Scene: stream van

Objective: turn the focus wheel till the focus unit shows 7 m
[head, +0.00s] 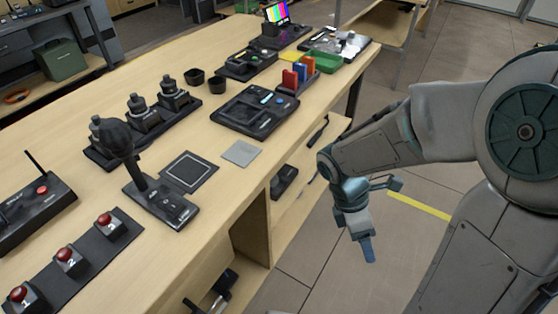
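I cannot tell for sure which device is the focus unit, and no distance reading is legible. A dark flat console (240,118) with a small lit blue patch lies mid-table. Behind it is a smaller black unit (240,72) with round parts on top, too small to make out. My gripper (368,250) hangs pointing down over the floor, right of the table's edge and well away from both devices. Its blue tip shows nearly edge-on, so whether the fingers are apart is unclear. Nothing is seen held in it.
On the table (222,215) stand a black joystick unit (165,205), red-button boxes (68,262), several lens-like parts on a dark rack (145,118), a colour-bar monitor (277,14) and a green tray (325,63). A grey pad (241,153) lies near the edge. Floor by my arm is open.

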